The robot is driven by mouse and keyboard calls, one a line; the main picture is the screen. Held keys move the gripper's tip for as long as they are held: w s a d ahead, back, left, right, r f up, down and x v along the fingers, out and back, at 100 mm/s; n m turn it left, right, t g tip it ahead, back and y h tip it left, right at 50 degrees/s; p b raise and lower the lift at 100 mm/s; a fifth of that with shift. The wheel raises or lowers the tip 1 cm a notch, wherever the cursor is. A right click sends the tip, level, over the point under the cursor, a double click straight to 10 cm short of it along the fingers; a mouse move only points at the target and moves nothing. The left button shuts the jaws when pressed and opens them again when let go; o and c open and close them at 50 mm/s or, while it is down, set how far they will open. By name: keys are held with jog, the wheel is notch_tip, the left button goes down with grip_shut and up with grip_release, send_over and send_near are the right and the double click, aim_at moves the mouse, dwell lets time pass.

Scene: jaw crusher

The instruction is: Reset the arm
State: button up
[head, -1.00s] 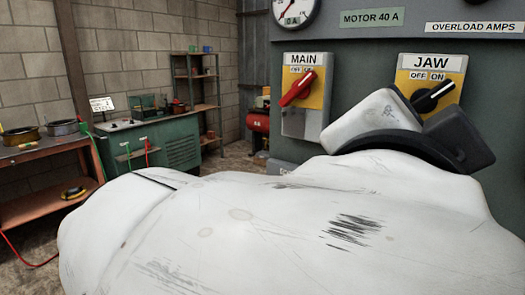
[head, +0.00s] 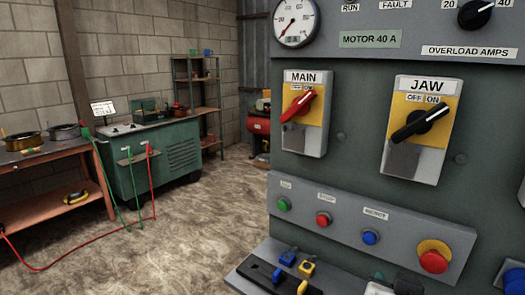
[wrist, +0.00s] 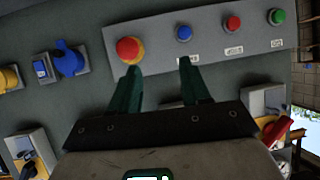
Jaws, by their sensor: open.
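My gripper (wrist: 160,72) shows in the wrist view with its two dark green fingers apart and nothing between them. Its fingertips appear near the grey button strip (wrist: 215,40), by the red stop button on yellow (wrist: 130,48) and the blue button (wrist: 183,33); I cannot tell the gap to the panel. In the head view the gripper is not clearly visible; only small white and dark parts, probably of my arm, show at the bottom edge.
The panel holds the red-handled MAIN switch (head: 299,106), the black-handled JAW switch (head: 421,125) and a button strip (head: 345,216). A ledge (head: 262,280) with blue and yellow controls juts out below.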

jog(key=s+d+f+n+g+y+p, duration=0.1)
jog(key=s+d+f+n+g+p, duration=0.15)
jog(key=s+f, duration=0.5)
jog(key=s+d+f+n+g+y+p, duration=0.1)
jog(key=s+d+f+n+g+y, duration=0.2)
jog(key=f, duration=0.7)
jog(key=s+f+g+y+p, duration=0.1)
jog(key=s+f+g, duration=0.3)
jog(key=s+f, duration=0.4)
jog(key=s, duration=0.7)
jog(key=shift+s+d+f+y, duration=0.2)
jog(key=shift+s+d+y, duration=0.1)
jog(key=shift+y, duration=0.1)
jog(key=shift+n, duration=0.25)
